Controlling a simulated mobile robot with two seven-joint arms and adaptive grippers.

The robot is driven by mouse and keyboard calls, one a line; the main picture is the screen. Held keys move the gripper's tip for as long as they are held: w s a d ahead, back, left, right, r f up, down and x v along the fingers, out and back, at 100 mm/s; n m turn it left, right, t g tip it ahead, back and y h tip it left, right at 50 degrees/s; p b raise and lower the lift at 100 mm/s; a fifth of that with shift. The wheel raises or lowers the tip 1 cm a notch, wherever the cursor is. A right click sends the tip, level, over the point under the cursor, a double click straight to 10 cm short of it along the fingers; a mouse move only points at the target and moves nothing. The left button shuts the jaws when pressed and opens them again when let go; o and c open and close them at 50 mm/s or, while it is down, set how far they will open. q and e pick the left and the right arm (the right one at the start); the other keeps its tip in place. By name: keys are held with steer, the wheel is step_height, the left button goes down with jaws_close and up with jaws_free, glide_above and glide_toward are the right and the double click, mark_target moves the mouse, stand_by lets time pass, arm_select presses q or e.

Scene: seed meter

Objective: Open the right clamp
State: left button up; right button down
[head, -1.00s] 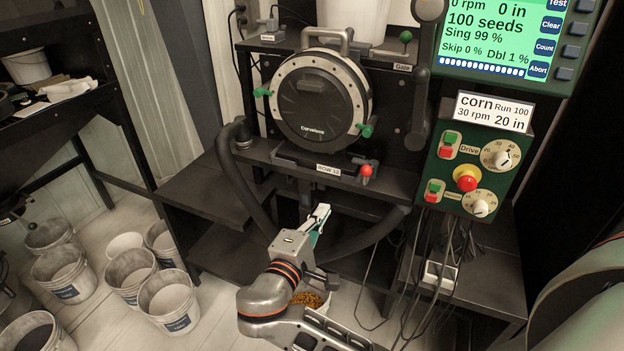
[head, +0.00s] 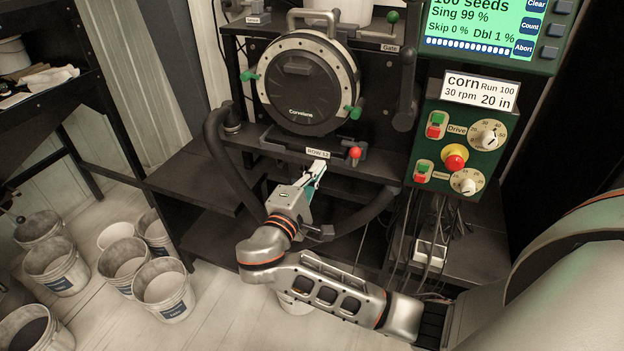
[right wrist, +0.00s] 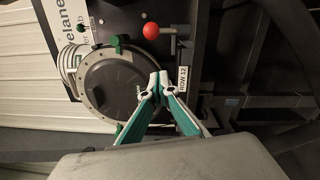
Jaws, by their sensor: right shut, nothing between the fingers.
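The seed meter (head: 303,85) is a round black disc housing with a pale rim, mounted upright on the black stand. The right clamp (head: 353,112) is a green handle at the lower right of its rim; it also shows in the right wrist view (right wrist: 116,44). The left clamp (head: 249,76) is a similar green handle on the left rim. My right gripper (head: 317,172) is shut and empty, below the meter and the ROW 12 label, apart from the right clamp. Its fingertips (right wrist: 159,79) meet in front of the meter in the right wrist view. My left gripper is out of view.
A red knob (head: 355,153) on a lever stands just below the right clamp. A thick black hose (head: 222,160) curves at the left. The green control box (head: 459,145) with dials stands at the right. Several white buckets (head: 162,289) stand on the floor at the left.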

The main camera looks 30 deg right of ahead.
arm_select(q)
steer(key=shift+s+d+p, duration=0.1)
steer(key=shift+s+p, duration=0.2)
steer(key=shift+p, duration=0.15)
arm_select(e)
steer(key=d, duration=0.6)
steer(key=shift+r, duration=0.4)
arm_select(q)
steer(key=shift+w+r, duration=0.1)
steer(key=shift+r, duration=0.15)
